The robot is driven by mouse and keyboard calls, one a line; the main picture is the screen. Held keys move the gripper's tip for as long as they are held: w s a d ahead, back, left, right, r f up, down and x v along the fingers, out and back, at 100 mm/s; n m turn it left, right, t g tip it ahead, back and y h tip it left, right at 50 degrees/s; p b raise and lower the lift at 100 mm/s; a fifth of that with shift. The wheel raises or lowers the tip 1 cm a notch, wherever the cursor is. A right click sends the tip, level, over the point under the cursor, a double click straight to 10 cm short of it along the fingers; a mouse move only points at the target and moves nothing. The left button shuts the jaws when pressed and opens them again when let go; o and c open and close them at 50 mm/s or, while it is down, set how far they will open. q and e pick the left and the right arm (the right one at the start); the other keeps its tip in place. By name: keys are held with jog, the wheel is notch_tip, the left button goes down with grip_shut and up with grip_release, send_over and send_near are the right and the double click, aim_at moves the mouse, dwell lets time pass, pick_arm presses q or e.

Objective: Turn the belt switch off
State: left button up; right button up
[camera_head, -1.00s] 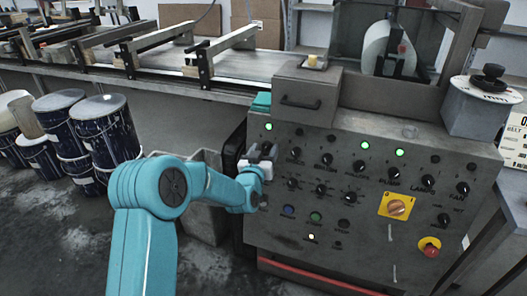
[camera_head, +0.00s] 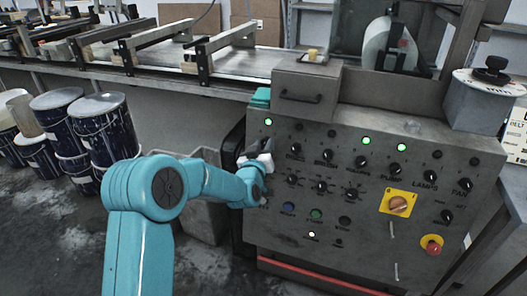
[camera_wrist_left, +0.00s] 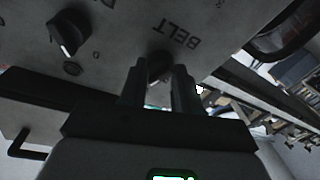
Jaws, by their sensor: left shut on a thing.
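The grey control panel (camera_head: 375,190) has several dark rotary knobs in rows, with labels above or below them. In the left wrist view the BELT switch (camera_wrist_left: 158,64) is a dark knob below an upside-down BELT label, partly hidden by the fingers. My left gripper (camera_wrist_left: 160,82) is shut on this knob, one finger on each side. In the head view my left gripper (camera_head: 264,170) is at the panel's left edge and hides the knob there. A green lamp (camera_head: 268,121) glows above it. My right gripper is not in view.
A yellow plate with an orange rotary switch (camera_head: 398,204) and a red-orange button (camera_head: 432,245) are on the panel's right. Other green lamps (camera_head: 365,140) glow. Paint cans (camera_head: 103,128) stand on the floor at left. The conveyor (camera_head: 150,65) runs behind.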

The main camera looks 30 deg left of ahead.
pick_arm(q)
jog(key=n+g+b, duration=0.1)
jog(key=n+b, duration=0.2)
jog(key=n, duration=0.2)
jog(key=shift+f+y, duration=0.1)
jog(key=shift+y, duration=0.3)
jog(key=n+b, duration=0.1)
jog(key=n, duration=0.1)
jog(key=shift+n+b, duration=0.3)
jog(key=shift+b, duration=0.05)
jog(key=shift+r+n+g+b, duration=0.25)
jog(key=shift+n+g+b, duration=0.3)
jog(key=shift+n, duration=0.95)
jog(key=o, duration=1)
jog(key=shift+o, duration=0.2)
jog(key=p+v, duration=0.2)
jog(key=v, duration=1.4)
